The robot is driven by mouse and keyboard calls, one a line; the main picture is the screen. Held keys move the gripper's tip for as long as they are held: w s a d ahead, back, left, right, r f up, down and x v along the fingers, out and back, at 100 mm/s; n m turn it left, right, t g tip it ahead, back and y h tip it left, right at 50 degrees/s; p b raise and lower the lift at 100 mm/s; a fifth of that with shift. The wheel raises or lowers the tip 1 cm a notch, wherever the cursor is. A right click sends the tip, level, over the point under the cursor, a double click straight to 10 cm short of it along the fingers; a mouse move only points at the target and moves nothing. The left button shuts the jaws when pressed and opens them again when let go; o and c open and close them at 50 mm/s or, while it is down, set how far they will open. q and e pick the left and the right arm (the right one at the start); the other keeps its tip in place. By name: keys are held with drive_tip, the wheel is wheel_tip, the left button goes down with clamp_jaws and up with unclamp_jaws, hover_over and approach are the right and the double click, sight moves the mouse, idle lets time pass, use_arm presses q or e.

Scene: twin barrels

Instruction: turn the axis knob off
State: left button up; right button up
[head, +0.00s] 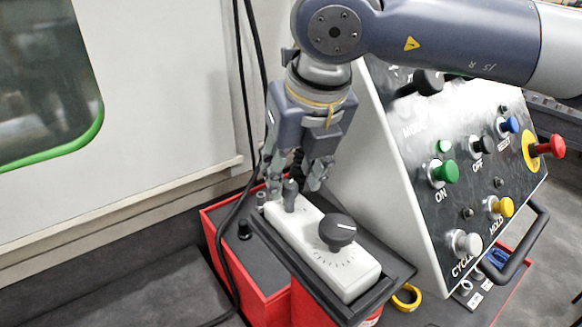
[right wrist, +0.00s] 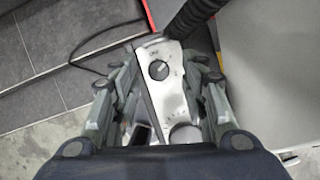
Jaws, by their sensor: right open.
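A white handheld control box (head: 350,283) lies in a dark holder, with a small dark knob (head: 290,194) at its far end and a large black dial (head: 338,231) at its near end. I take the small one as the axis knob. My right gripper (head: 292,178) points down over it, open, with fingers on either side. In the right wrist view the knob (right wrist: 158,69) shows between the spread fingers, with small markings around it. I cannot tell which marking it points to, nor whether the fingers touch it. My left gripper is not in view.
A tilted control panel (head: 470,190) with coloured buttons and a red stop button (head: 552,146) stands to the right. A grey machine wall (head: 165,90) is to the left. Black cables (head: 243,110) run behind the gripper. The holder stands on a red cabinet (head: 262,297).

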drive_tip(key=shift+x, duration=0.95)
drive_tip(key=shift+s, duration=0.15)
clamp_jaws()
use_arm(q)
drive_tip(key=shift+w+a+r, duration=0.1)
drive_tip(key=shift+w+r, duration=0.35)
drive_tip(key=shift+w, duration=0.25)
